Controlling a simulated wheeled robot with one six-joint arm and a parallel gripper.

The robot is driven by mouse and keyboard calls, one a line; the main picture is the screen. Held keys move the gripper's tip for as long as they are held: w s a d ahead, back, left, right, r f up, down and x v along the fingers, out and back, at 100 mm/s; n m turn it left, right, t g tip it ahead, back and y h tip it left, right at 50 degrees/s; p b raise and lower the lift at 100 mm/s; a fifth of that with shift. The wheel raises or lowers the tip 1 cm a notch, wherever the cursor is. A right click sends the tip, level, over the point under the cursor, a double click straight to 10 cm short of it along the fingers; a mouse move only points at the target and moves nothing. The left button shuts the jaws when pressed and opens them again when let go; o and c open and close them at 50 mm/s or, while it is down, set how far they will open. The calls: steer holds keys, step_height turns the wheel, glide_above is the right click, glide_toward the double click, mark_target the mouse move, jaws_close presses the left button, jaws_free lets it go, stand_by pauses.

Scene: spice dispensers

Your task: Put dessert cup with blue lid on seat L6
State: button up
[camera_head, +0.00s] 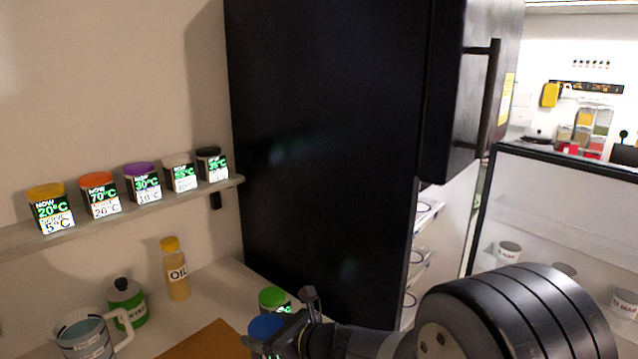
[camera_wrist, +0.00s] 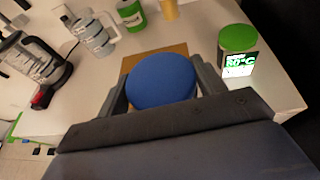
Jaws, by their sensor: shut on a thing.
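The dessert cup with the blue lid (camera_head: 265,326) is at the bottom centre of the head view. In the wrist view its round blue lid (camera_wrist: 160,79) fills the space between the two fingers. My gripper (camera_wrist: 163,84) is shut on this cup, with one finger on each side. In the head view my gripper (camera_head: 287,334) comes in from the right and covers part of the cup. Most of the cup's body is hidden under the lid in the wrist view. I see no label reading L6, so I cannot tell where that seat is.
A green-lidded cup (camera_head: 271,298) stands close by on the counter. A brown board (camera_head: 204,341), oil bottle (camera_head: 174,268), green jar (camera_head: 127,303) and measuring jug (camera_head: 84,334) are left. A wall shelf (camera_head: 150,208) carries several lidded dispensers. The fridge door (camera_head: 560,200) stands open at right.

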steer(key=w+d+f+m+t+h, duration=0.1)
steer(key=d+f+m+h, duration=0.1)
steer(key=d, duration=0.6)
steer(key=w+d+f+m+t+h, duration=0.1)
steer(key=d+f+m+t+h, duration=0.1)
steer(key=d, duration=0.7)
steer(key=w+d+f+m+t+h, duration=0.2)
steer(key=d+m+h, duration=0.1)
steer(key=d, duration=0.6)
steer(key=shift+f, duration=0.4)
steer(key=shift+w, duration=0.1)
